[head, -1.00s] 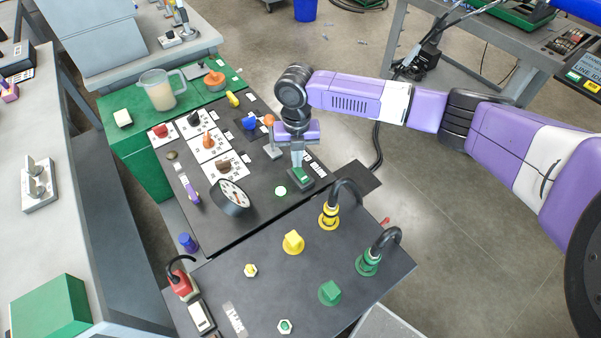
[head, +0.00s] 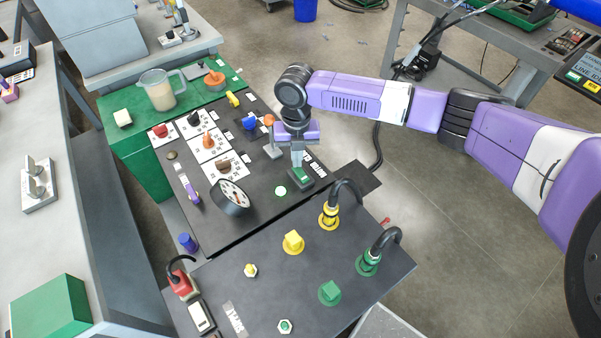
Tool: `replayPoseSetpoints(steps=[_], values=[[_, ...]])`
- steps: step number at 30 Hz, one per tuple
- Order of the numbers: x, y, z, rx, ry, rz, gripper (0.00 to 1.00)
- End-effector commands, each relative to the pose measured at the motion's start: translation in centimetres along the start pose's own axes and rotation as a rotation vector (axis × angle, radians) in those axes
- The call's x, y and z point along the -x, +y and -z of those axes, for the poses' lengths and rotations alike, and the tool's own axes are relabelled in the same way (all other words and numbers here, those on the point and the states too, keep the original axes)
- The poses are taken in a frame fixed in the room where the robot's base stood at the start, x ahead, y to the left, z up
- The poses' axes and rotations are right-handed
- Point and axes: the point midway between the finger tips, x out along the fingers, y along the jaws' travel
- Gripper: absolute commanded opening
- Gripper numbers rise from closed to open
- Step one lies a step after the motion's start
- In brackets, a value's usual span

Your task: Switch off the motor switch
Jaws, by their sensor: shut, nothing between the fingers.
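A switch with a green rocker (head: 301,174) in a dark housing sits near the right edge of the black cart panel (head: 262,208), beside a white label strip whose text is too small to read. I take it for the motor switch. My gripper (head: 297,163) is shut and empty, pointing down right at this switch. Its fingertips cover the far part of the switch, and I cannot tell whether they touch it. The rocker's tilt is too small to read.
A black dial gauge (head: 231,197) stands left of the lamp. Several coloured knobs and a grey lever (head: 272,150) are close to my gripper. Black cables rise from the yellow connector (head: 328,217) and green connector (head: 368,264). A jug (head: 161,90) stands on the green top behind.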

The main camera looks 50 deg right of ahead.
Motion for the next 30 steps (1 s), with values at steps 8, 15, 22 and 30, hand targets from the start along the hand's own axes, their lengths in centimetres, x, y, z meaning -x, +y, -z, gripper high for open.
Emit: replayPoseSetpoints(steps=[8,15,22,30], values=[[-0.1,0.0,0.0,0.0,0.0,0.0,0.0],[-0.4,0.0,0.0,0.0,0.0,0.0,0.0],[-0.8,0.0,0.0,0.0,0.0,0.0,0.0],[-1.1,0.0,0.0,0.0,0.0,0.0,0.0]])
